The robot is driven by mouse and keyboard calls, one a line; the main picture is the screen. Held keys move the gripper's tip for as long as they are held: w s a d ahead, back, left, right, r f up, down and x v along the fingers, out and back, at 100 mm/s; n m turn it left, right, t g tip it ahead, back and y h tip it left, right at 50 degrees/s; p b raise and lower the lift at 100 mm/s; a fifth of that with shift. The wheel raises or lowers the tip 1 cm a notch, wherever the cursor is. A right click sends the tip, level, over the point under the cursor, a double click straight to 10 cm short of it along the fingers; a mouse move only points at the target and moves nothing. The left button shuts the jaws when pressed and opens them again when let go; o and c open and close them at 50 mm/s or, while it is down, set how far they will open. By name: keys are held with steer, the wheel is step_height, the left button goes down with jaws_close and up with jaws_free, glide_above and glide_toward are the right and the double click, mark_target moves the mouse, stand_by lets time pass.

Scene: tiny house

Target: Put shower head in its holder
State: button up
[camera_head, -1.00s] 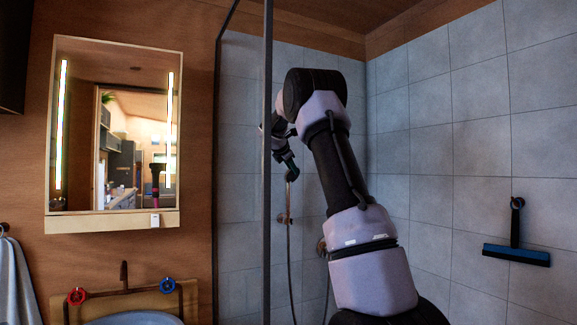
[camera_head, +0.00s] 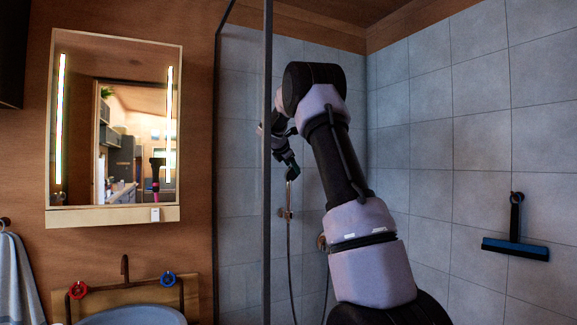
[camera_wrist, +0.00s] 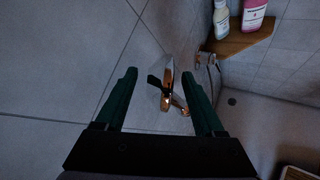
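My gripper (camera_wrist: 158,74) has its two dark green fingers spread apart in the wrist view. A copper-coloured fitting with a pale rounded face and a dark part (camera_wrist: 168,100) shows between and beyond the fingers; I cannot tell whether it is the shower head or its holder, or whether a finger touches it. In the head view my gripper (camera_head: 288,160) is beside the top end of the shower hose (camera_head: 289,240), where a small light piece, likely the shower head (camera_head: 292,174), shows. A copper wall fitting (camera_head: 284,213), possibly the holder, is just below it.
A dark glass-panel post (camera_head: 267,230) stands close left of my arm. A squeegee (camera_head: 515,249) hangs on the right tiled wall. A wooden corner shelf (camera_wrist: 238,40) carries a pink bottle (camera_wrist: 254,14) and a pale bottle (camera_wrist: 221,18). A copper valve (camera_head: 322,243) is on the wall.

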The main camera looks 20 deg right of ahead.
steer(key=shift+a, duration=0.1)
steer(key=v, duration=1.1)
